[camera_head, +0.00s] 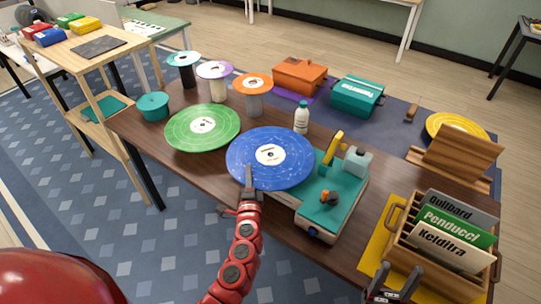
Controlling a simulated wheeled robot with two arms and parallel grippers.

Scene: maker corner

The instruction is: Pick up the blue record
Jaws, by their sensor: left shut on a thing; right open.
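The blue record (293,164), with a white centre label, is in the middle of the table (215,180). Its right part overlaps a teal-topped record player (329,215) with a yellow arm. My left gripper (248,177), on the red arm, is shut on the near left edge of the blue record. I cannot tell whether the record is lifted clear of what is under it. My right gripper (397,273) is open and empty at the bottom right, by the near side of the wooden record crate (438,268).
A green record (190,133) lies left of the blue one. A white bottle (301,121) stands just behind it. Several discs on stands, such as the orange one (253,88), are at the back left. A wooden rack (455,158) and a yellow disc (457,124) are at the right.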

